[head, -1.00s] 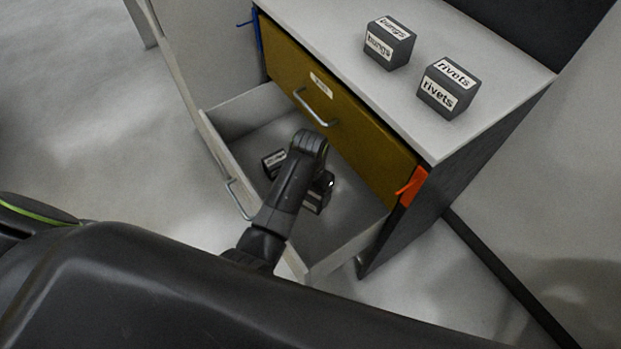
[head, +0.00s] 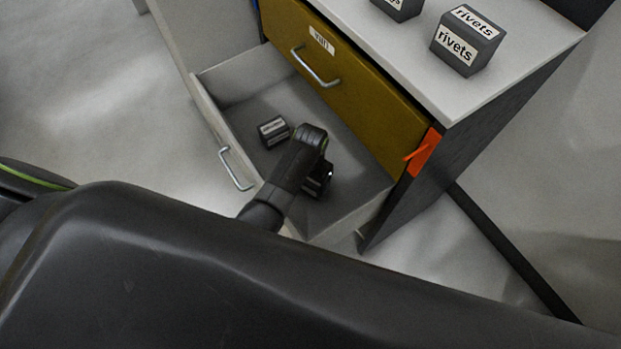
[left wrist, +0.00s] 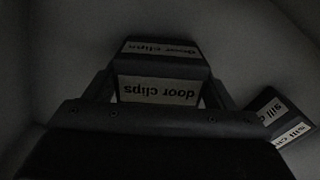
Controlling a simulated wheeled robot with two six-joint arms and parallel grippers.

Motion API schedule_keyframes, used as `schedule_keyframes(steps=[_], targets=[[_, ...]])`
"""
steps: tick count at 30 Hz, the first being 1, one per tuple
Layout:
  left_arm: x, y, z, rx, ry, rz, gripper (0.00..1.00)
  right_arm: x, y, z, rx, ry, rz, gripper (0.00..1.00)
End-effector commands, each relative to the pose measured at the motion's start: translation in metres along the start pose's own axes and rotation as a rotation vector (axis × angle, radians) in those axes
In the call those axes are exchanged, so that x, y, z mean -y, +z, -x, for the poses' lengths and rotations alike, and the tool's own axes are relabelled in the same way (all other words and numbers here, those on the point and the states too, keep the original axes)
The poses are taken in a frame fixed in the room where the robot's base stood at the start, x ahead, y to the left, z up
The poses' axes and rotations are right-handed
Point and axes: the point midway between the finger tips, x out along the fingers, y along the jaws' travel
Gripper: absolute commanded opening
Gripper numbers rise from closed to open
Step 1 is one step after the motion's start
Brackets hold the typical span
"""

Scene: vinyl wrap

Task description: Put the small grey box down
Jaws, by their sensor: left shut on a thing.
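My left gripper (head: 317,178) reaches down into the open bottom drawer (head: 352,222). It is shut on a small grey box labelled "door clips" (left wrist: 160,88), with one finger on each side in the left wrist view. In the head view my wrist mostly hides this box. I cannot tell whether its underside touches the drawer floor. Another small grey box (head: 273,131) lies in the drawer, up and left of the gripper. In the left wrist view a box with a "sill" label (left wrist: 283,120) lies at the right, apart from the held one. My right gripper is not in view.
A mustard drawer front (head: 355,85) with a metal handle stands closed above the open drawer. An orange clip (head: 423,153) sits at its right end. A "rivets" box (head: 466,40) and another grey box (head: 398,7) stand on the cabinet top.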

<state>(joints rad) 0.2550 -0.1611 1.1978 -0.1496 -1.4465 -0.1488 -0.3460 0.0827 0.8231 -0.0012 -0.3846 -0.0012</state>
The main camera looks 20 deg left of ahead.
Motion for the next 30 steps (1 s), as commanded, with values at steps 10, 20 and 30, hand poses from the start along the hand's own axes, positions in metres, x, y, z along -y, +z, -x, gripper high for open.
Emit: schedule_keyframes(steps=[10, 20, 30], targets=[[0.000, -0.001, -0.005, -0.002, 0.000, 0.000, 0.50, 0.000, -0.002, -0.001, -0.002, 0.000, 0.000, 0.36], [0.000, 0.000, -0.007, -0.001, 0.000, 0.000, 0.99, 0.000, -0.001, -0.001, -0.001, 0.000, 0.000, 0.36], [0.000, -0.001, 0.004, -0.002, 0.000, 0.000, 0.99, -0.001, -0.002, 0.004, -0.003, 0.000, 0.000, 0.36]])
